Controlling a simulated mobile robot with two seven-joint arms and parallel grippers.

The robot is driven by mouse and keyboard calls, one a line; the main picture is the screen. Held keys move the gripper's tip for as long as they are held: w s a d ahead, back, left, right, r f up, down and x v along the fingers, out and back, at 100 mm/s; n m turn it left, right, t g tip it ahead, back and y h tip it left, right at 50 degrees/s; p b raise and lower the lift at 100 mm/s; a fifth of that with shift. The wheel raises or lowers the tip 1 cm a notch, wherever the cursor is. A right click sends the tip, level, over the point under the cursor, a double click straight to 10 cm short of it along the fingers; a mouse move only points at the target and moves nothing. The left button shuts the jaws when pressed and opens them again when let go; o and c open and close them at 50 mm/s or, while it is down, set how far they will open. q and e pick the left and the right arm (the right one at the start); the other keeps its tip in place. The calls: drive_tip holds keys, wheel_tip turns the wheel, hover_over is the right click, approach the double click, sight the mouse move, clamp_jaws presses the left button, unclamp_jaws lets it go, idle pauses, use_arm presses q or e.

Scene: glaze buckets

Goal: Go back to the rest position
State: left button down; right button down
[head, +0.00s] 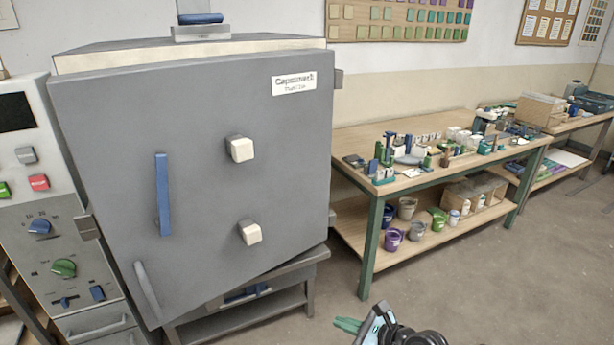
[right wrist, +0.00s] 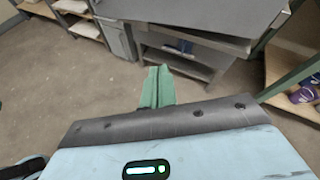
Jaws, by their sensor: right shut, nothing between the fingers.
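My right gripper (head: 348,325) shows at the bottom of the head view, low over the floor. Its green fingers are together and hold nothing. In the right wrist view the shut fingers (right wrist: 157,87) point toward the kiln's stand, with floor between. My left gripper is in neither view. The large grey kiln (head: 110,120) stands at the left of the head view with its door shut, apart from my right gripper.
A control panel (head: 40,200) stands left of the kiln. A workbench (head: 345,140) with tools stands right of it, and several buckets, one purple (head: 392,240), sit on its lower shelf. The floor (head: 480,270) at the right is clear.

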drive_tip(key=s+d+f+n+h, duration=0.3)
drive_tip(key=s+d+f+n, duration=0.1)
drive_tip(key=s+d+n, duration=0.55)
drive_tip(key=s+d+f+n+h, duration=0.3)
drive_tip(key=s+d+f+n, duration=0.25)
drive_tip(key=s+n, duration=0.6)
drive_tip(key=s+d+f+n+h, duration=0.3)
drive_tip(key=s+d+f+n, duration=0.1)
drive_tip(key=s+d+n, duration=0.7)
drive_tip(key=a+m, duration=0.6)
drive_tip(key=a, duration=0.8)
drive_tip(key=shift+s+m+t+y, duration=0.3)
drive_tip(key=shift+s+m, duration=0.1)
drive_tip(key=shift+s, duration=0.05)
drive_tip(key=shift+a, duration=0.1)
